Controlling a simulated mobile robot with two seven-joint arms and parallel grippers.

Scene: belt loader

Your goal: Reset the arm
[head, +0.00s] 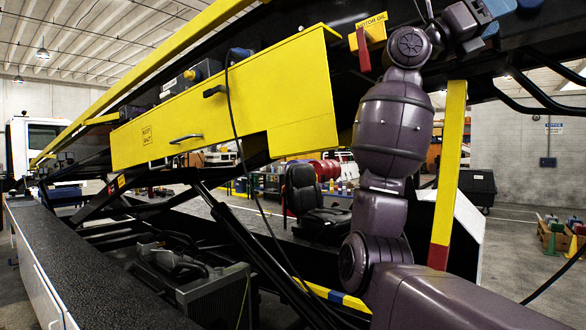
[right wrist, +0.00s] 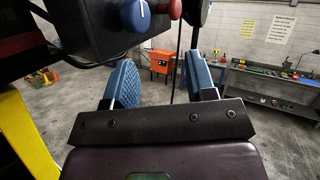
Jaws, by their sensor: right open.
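My right arm (head: 390,130) is purple and rises from the lower right of the head view, bent upward in front of the loader. Its gripper (head: 494,17) is at the top right edge, partly cut off. In the right wrist view my right gripper (right wrist: 163,78) is open, its two blue padded fingers wide apart with nothing between them. A black control box (right wrist: 110,25) with a blue knob (right wrist: 135,14) and a red button (right wrist: 168,8) is just beyond and above the fingers. I cannot tell whether they touch. My left gripper is not in view.
The belt loader's yellow panel (head: 220,100) and a yellow post (head: 448,175) are close to my arm. A black seat (head: 312,195) is behind. An orange cabinet (right wrist: 162,64) and a workbench (right wrist: 270,85) stand farther off, across open floor.

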